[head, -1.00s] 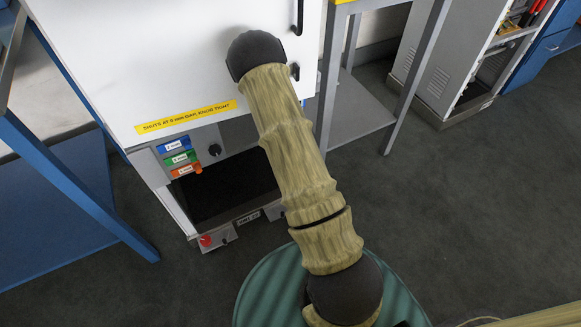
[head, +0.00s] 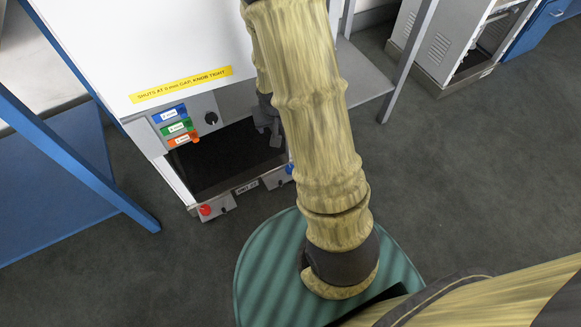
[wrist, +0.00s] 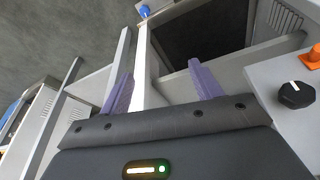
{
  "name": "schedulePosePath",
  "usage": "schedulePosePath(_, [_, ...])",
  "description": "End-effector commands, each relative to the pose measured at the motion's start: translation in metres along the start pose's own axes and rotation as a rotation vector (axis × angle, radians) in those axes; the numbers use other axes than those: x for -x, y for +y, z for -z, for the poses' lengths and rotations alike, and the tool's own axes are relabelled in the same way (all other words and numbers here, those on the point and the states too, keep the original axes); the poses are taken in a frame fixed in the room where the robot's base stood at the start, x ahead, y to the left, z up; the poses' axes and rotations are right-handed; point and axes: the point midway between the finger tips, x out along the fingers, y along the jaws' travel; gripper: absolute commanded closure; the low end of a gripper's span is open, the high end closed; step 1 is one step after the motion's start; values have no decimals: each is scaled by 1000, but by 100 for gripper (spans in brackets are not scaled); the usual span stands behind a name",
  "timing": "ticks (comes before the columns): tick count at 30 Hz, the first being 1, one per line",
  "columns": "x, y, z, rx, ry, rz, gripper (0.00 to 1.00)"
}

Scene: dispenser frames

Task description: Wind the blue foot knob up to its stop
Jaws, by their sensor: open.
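The blue foot knob (head: 290,169) shows at the lower right front corner of the white cabinet, partly hidden behind my arm. It also shows in the wrist view (wrist: 145,11) at the top, beyond the fingertips. My gripper (wrist: 159,70) is open, with two purple fingers apart and nothing between them. The gripper is still apart from the knob. In the head view my gripper (head: 270,125) is a dark shape beside the cabinet's open lower bay, mostly covered by my arm.
A red knob (head: 205,210) is on the left foot. A black knob (head: 211,118) and blue, green and orange tags sit on the front panel (head: 205,104). A yellow label (head: 181,85) is above. A blue-framed table (head: 85,190) stands left; a grey-legged stand (head: 405,75) stands right.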

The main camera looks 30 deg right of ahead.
Motion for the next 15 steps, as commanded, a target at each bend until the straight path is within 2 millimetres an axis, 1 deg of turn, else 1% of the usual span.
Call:
schedulePosePath(1, [20, -5, -2, 15, 0, 10, 36])
schedulePosePath(5, [62, -15, -17, 59, -23, 32, 36])
schedulePosePath(9, [105, -24, -39, 116, -46, 57, 36])
schedulePosePath(12, [129, -29, -55, 155, -62, 72, 36])
schedulePosePath(15, [144, -32, -68, 182, -74, 83, 36])
